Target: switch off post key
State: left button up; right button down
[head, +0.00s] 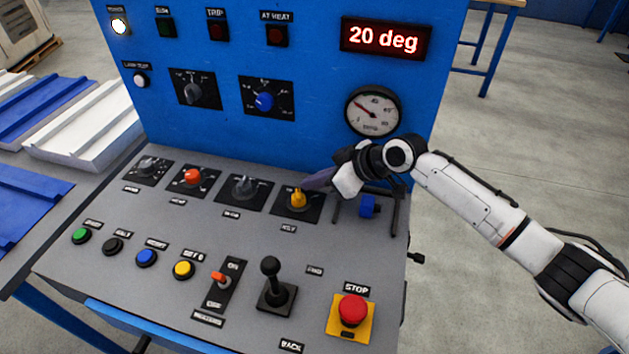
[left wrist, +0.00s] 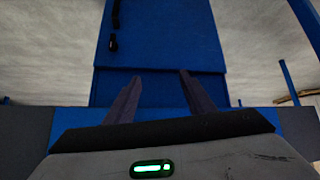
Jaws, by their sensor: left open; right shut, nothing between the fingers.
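A yellow rotary knob (head: 298,198) stands on a black square plate at the right end of the upper knob row on the sloping desk. The small label below it is too small to read surely, so I cannot tell which control is the post key. My right gripper (head: 312,183) is shut and empty. Its fingertips point left, close beside the knob's upper right; I cannot tell whether they touch it. My left gripper (left wrist: 160,88) is open and empty in the left wrist view, facing a blue surface, and is out of the head view.
A gauge (head: 373,110) and a "20 deg" display (head: 383,39) are on the upright panel. A red stop button (head: 352,310), black joystick (head: 273,282) and toggle switch (head: 221,281) stand lower on the desk.

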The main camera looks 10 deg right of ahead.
jog(key=shift+a, duration=0.1)
dwell(0.5)
jog(key=shift+s+a+p, duration=0.3)
jog(key=shift+a+p, duration=0.15)
jog(key=shift+p, duration=0.15)
jog(key=shift+s+a+f, duration=0.1)
jog(key=shift+a, duration=0.15)
jog(key=shift+s, duration=0.1)
jog(key=v, duration=1)
jog(key=shift+d, duration=0.35)
jog(key=shift+w, duration=0.25)
